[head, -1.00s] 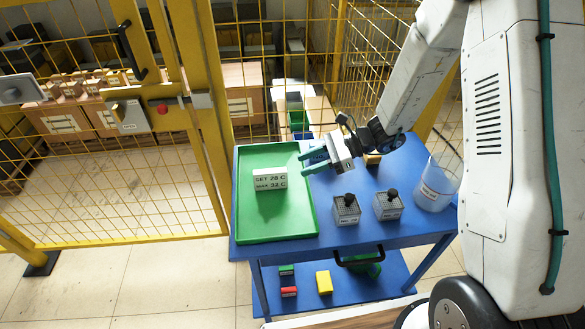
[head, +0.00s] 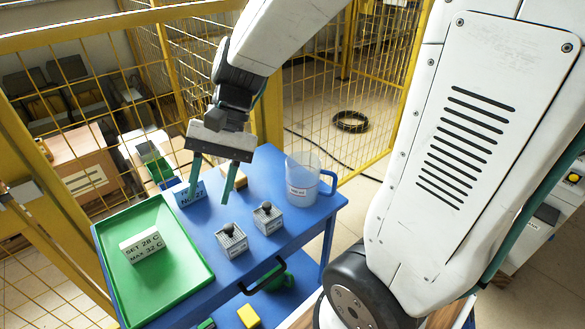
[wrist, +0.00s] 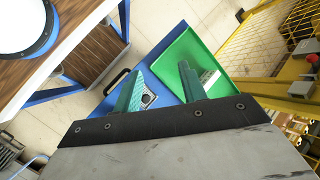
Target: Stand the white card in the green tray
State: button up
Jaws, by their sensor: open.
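The white card (head: 142,247), printed "SET 28 C MAX 32 C", stands on its long edge in the green tray (head: 196,243), with its printed face toward the head camera. My gripper (head: 207,203) is open and empty. It points down above the blue table, to the right of the tray and apart from the card. In the wrist view, the open fingers (wrist: 158,70) reach toward the table. The green tray (wrist: 180,42) shows beyond them, and the white card (wrist: 209,77) is partly hidden behind the right finger.
On the blue table (head: 285,237) are two grey blocks with black knobs (head: 232,240) (head: 267,218), a clear jug (head: 303,180), a blue "No. 21" sign (head: 188,195) and a tan block (head: 236,178). A yellow mesh fence (head: 160,60) stands behind. A yellow block (head: 248,316) lies on the lower shelf.

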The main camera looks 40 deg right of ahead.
jog(key=s+d+r+n+t+h, duration=0.3)
jog(key=s+d+r+n+h, duration=0.2)
jog(key=s+d, duration=0.3)
jog(key=shift+s+d+r+n+t+h, duration=0.2)
jog(key=shift+s+d+n+t+h, duration=0.45)
jog(key=shift+s, duration=1.05)
jog(key=shift+a+g, duration=0.25)
